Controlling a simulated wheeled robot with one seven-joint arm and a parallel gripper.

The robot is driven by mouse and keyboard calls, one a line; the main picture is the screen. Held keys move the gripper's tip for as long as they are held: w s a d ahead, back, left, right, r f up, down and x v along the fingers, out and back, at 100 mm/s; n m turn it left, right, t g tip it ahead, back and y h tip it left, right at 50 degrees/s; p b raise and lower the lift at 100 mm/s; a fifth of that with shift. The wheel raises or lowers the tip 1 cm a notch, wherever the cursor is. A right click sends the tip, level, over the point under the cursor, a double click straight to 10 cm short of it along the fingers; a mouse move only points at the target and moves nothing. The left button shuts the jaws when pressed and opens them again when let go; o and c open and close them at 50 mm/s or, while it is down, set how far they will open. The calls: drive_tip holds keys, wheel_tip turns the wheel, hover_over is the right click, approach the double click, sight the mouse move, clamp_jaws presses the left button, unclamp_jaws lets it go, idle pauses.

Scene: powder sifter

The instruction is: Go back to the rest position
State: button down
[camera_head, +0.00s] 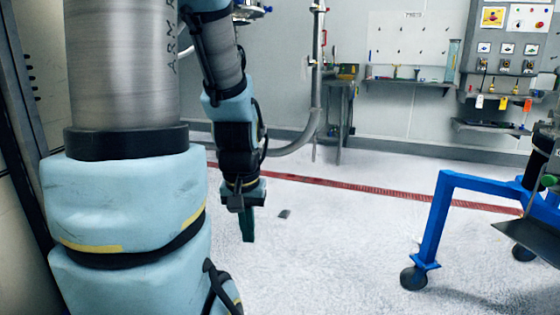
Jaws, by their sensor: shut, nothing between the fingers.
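My gripper (248,226) hangs at the end of my arm, left of the picture's middle, pointing down over the pale speckled floor. Its green fingers are together and nothing shows between them. It is apart from the things around it. My large arm links fill the left side of the view and hide what stands behind them.
A blue wheeled frame (432,222) stands at the right. A grey pipe (315,75) and a small side table (341,90) are at the back wall. A red floor strip (375,189) crosses behind my gripper.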

wheel_tip(320, 180, up, 23)
drive_tip(key=p, duration=2)
drive_tip(key=shift+p, duration=0.35)
